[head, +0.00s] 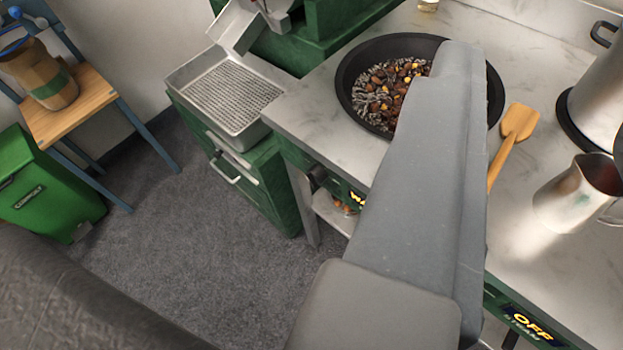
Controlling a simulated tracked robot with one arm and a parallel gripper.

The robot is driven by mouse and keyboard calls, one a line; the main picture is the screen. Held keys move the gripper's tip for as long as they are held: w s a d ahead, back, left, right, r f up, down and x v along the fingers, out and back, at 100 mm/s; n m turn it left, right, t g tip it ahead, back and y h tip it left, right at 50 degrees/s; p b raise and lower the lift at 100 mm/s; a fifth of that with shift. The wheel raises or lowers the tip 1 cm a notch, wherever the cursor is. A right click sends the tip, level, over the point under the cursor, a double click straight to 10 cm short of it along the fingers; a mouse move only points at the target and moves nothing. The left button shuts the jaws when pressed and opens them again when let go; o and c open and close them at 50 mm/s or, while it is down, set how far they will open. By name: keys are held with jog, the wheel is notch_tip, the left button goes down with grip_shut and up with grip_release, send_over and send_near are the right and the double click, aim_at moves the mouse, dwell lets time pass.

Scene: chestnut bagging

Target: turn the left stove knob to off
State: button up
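A dark knob-like part (316,178) sits on the green front panel of the counter, left of a partly hidden label (357,199) with yellow letters that seem to start with W. It may be the left stove knob; its setting cannot be read. My gripper (440,150) shows as a large grey form across the middle. It hides part of the front panel and the right part of the pan. No separate fingertips show, so I cannot tell whether it is open or shut. A second label (533,325), reading OFF and STEAM, is at the lower right.
A black pan (345,84) with chestnuts stands on the pale marble counter (310,112). A wooden spatula (505,140), a metal jug (574,196) and a kettle-like pot (600,105) are at the right. A green cabinet (270,172) and wooden chair (85,110) stand left. Grey floor is clear between.

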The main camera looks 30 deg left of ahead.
jog(key=o, duration=0.4)
jog(key=shift+w, duration=0.1)
jog(key=shift+o, duration=0.4)
jog(key=w+a+f+y+p, duration=0.1)
jog(key=w+a+f+y, duration=0.1)
jog(key=w+a, duration=0.5)
jog(key=shift+w+a+n+t+y+p, duration=0.35)
jog(key=shift+w+y, duration=0.35)
jog(key=shift+w, duration=0.25)
jog(key=w+a+f+m+t+p, duration=0.1)
jog(key=w+a+f+m+p, duration=0.3)
jog(key=w+a+f, duration=1.05)
jog(key=h+p, duration=0.5)
jog(key=h, duration=0.5)
send_near(315, 177)
jog(key=f+b+x, duration=0.1)
jog(key=b+x, duration=0.1)
jog(key=x, duration=0.6)
jog(key=shift+w+a+f+m+b, duration=0.2)
jog(key=shift+w+f+m+b, duration=0.05)
jog(key=shift+w+m+b, duration=0.15)
